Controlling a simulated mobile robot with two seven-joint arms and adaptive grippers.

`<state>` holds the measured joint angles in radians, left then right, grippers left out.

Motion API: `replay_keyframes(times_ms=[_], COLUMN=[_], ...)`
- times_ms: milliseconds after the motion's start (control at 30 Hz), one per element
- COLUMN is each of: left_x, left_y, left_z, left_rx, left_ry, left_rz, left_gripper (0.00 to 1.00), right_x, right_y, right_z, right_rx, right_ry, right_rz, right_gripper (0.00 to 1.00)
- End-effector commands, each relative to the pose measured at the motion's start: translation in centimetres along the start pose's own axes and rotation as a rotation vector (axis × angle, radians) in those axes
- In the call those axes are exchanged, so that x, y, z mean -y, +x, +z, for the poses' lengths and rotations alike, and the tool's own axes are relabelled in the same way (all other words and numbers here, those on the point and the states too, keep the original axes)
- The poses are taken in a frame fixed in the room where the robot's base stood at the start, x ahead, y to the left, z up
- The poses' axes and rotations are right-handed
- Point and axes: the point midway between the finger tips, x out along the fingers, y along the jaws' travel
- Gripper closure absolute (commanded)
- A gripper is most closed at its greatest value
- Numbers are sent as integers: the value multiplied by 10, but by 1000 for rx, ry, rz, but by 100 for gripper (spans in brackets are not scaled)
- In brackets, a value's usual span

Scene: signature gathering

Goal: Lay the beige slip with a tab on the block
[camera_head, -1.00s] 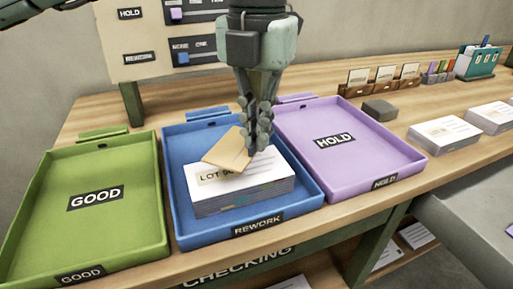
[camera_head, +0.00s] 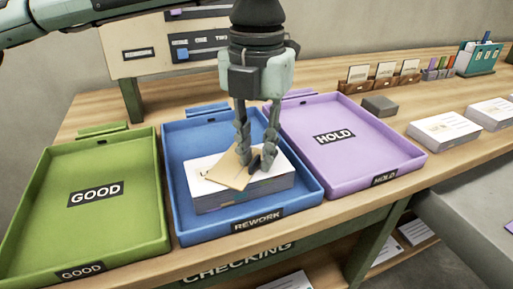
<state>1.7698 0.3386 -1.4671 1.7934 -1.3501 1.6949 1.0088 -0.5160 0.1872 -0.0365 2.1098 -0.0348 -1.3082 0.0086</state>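The beige slip (camera_head: 226,174) lies on the top of the white block (camera_head: 275,180), turned at an angle, and its near corner reaches over the block's front edge. The block is a stack of paper in the blue REWORK tray (camera_head: 183,229). The slip covers most of the block's LOT label. My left gripper (camera_head: 256,161) points down over the block, its fingers spread apart at the slip's far right edge. The fingers hide that edge and the tab cannot be made out. My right gripper is not in view.
The empty green GOOD tray (camera_head: 95,225) stands on the left and the empty purple HOLD tray (camera_head: 350,165) on the right. A dark grey block (camera_head: 380,107) and white paper stacks (camera_head: 444,131) are farther right. A board (camera_head: 150,62) stands behind.

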Motion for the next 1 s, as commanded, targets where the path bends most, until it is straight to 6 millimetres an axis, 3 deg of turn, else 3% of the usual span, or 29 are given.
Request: replay_keyframes(times_ms=[367,433,800,1000], left_x=[0,0,0,0], left_y=[-3,-7,-84,-113], left_z=[0,0,1,1], left_rx=[0,1,3,0], left_ry=[0,0,-2,-1], left_rz=[0,0,1,0], left_gripper=[74,74,74,74], right_x=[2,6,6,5], right_y=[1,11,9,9], right_z=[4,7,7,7], right_rx=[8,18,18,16], right_ry=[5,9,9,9], right_rz=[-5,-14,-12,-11], right_gripper=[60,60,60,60])
